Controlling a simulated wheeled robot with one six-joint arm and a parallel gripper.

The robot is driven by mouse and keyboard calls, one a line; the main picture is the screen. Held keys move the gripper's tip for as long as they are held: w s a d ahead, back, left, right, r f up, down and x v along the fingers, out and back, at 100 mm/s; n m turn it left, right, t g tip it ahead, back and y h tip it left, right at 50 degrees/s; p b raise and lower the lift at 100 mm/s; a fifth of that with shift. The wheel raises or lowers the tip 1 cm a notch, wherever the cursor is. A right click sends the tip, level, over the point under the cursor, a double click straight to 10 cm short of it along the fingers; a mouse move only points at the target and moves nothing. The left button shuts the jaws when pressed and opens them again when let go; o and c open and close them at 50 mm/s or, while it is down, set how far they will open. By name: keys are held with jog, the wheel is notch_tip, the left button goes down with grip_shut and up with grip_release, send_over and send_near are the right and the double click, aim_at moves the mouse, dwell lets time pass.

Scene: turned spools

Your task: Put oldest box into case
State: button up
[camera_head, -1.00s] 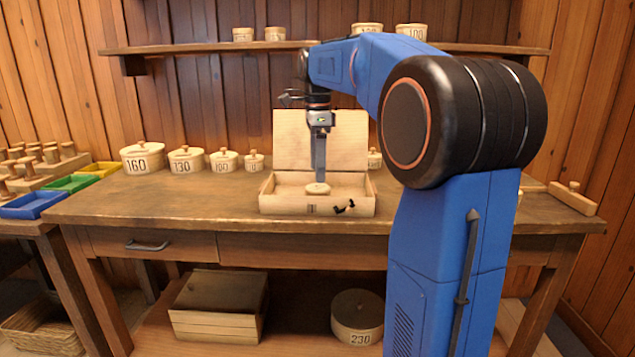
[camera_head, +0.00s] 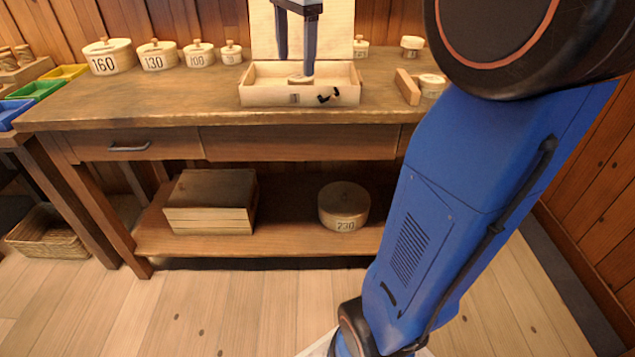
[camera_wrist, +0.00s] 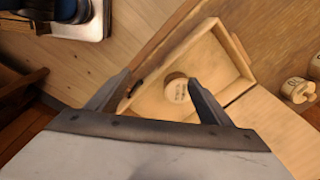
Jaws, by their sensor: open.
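The case (camera_head: 265,95) is a shallow pale wooden box, open on the bench, its lid (camera_head: 345,35) standing up behind. A small round pale wooden box (camera_head: 300,79) lies inside it. It also shows in the wrist view (camera_wrist: 177,91), with dark marks on its top that I cannot read. My gripper (camera_head: 295,66) is open over the case, its two fingers apart. In the wrist view the fingertips (camera_wrist: 160,78) are spread around or above the small box, and I cannot tell whether they touch it.
Lidded round boxes marked 160 (camera_head: 108,58), 130 (camera_head: 157,57) and 100 (camera_head: 199,56) stand left of the case, beside a smaller one (camera_head: 231,54). More small round boxes stand at right. The lower shelf holds a wooden crate (camera_head: 211,205) and a large round box (camera_head: 344,207).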

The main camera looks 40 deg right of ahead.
jog(key=s+a+f+n+t, duration=0.2)
jog(key=s+a+f+n, duration=0.3)
jog(key=s+f+n, duration=0.3)
jog(key=s+a+f+n+t, duration=0.1)
jog(key=s+a+f+n, duration=0.4)
jog(key=s+f+n, duration=0.4)
jog(key=s+f, duration=0.5)
jog(key=s, duration=0.1)
jog(key=shift+s+f+n+t, duration=0.2)
jog(key=shift+f+n+t, duration=0.1)
jog(key=shift+f+t, duration=0.1)
jog(key=shift+a, duration=0.1)
